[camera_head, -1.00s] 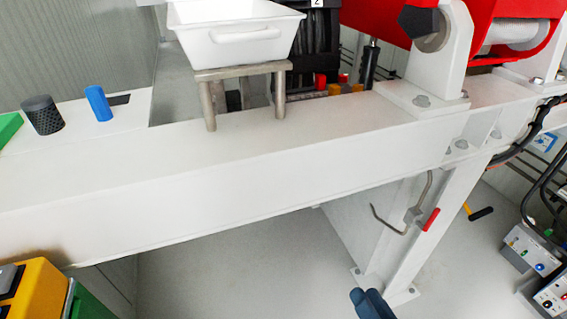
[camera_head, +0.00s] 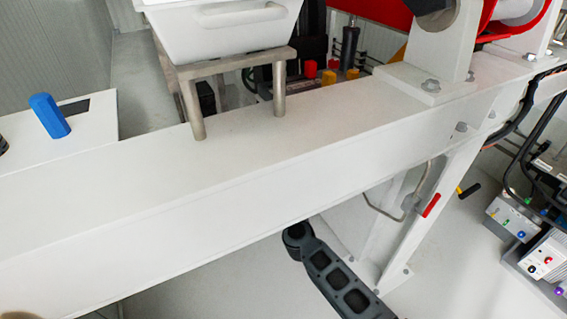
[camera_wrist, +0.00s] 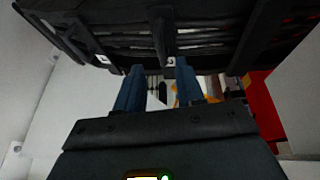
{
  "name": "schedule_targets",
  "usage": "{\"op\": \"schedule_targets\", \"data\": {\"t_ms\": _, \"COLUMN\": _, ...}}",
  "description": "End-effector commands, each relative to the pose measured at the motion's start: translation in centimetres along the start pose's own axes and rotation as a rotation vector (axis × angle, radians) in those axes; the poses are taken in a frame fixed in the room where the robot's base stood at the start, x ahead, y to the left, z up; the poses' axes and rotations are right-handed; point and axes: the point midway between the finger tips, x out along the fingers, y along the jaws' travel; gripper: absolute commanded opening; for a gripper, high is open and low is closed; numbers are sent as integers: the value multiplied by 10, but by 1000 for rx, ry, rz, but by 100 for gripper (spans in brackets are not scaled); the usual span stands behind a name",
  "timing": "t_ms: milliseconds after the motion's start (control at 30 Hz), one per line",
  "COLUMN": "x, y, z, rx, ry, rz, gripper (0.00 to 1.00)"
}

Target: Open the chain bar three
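In the wrist view a black rack-like assembly (camera_wrist: 215,45) with bars and a hanging dark bar (camera_wrist: 160,38) fills the top. Small white labels show on it, one near my right finger; I cannot read a clear "3", so I cannot tell which part is chain bar three. My gripper (camera_wrist: 157,75) points at this assembly, its two blue fingers apart, with nothing clearly held between them. The hanging bar is just beyond the fingertips; I cannot tell whether they touch. In the head view part of a black assembly (camera_head: 312,45) shows behind the white tub, and my gripper is out of view.
A white beam (camera_head: 200,165) crosses the head view. A white tub (camera_head: 225,30) stands on a metal stand (camera_head: 197,108) on it. Red pump parts (camera_head: 395,14) are at the top right. A red-tipped lever (camera_head: 431,205) hangs below the beam. A blue peg (camera_head: 50,115) is left.

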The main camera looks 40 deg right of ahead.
Motion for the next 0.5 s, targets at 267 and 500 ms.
{"op": "schedule_targets", "data": {"t_ms": 267, "x": 43, "y": 0, "z": -1, "rx": -1, "ry": 2, "rz": -3, "gripper": 38}}
{"op": "schedule_targets", "data": {"t_ms": 500, "x": 65, "y": 0, "z": 0, "rx": -2, "ry": 0, "rz": -2, "gripper": 38}}
